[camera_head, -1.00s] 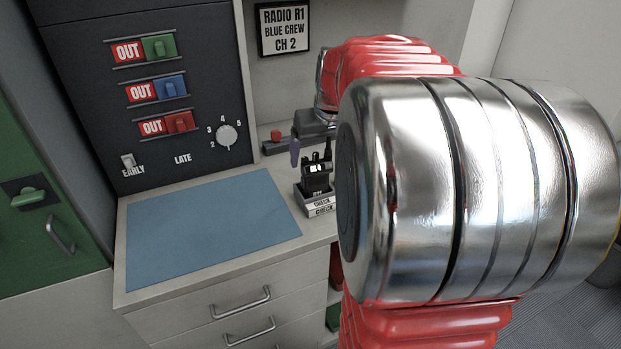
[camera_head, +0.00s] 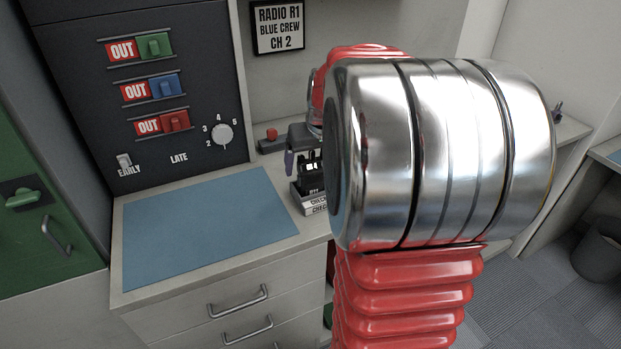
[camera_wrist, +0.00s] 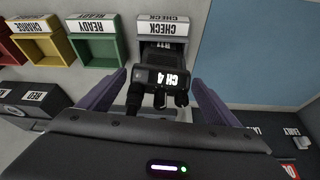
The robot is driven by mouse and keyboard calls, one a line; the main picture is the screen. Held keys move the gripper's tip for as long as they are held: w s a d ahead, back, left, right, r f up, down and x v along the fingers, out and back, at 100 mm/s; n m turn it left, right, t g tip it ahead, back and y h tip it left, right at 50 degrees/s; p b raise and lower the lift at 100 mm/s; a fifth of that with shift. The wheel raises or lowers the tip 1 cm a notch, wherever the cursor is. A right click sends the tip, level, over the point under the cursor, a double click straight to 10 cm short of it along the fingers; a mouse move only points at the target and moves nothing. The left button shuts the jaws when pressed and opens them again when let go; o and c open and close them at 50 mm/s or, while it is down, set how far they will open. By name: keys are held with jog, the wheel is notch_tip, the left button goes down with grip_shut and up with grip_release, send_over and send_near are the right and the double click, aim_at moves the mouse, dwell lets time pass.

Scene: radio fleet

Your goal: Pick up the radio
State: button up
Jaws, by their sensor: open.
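The radio (camera_wrist: 165,77) is black with a white "CH 4" display and knobs on top. It stands in the grey bin labelled CHECK (camera_wrist: 162,28) on the counter. In the head view the radio (camera_head: 311,168) is partly hidden behind my arm's silver joint, and the bin (camera_head: 312,204) shows below it. My gripper (camera_wrist: 159,88) is open, with one purple finger on each side of the radio in the wrist view. No contact between fingers and radio is visible. In the head view my gripper (camera_head: 300,152) is just above and beside the radio, its right finger hidden.
A yellow bin (camera_wrist: 42,48) and a green READY bin (camera_wrist: 97,54) stand beside the CHECK bin. A blue mat (camera_head: 210,225) lies clear on the counter. A dark panel (camera_head: 185,60) with switches stands behind. A sign (camera_head: 279,27) reads "RADIO R1 BLUE CREW CH 2".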

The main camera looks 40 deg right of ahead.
jog(key=shift+c, duration=0.4)
jog(key=c, duration=1.8)
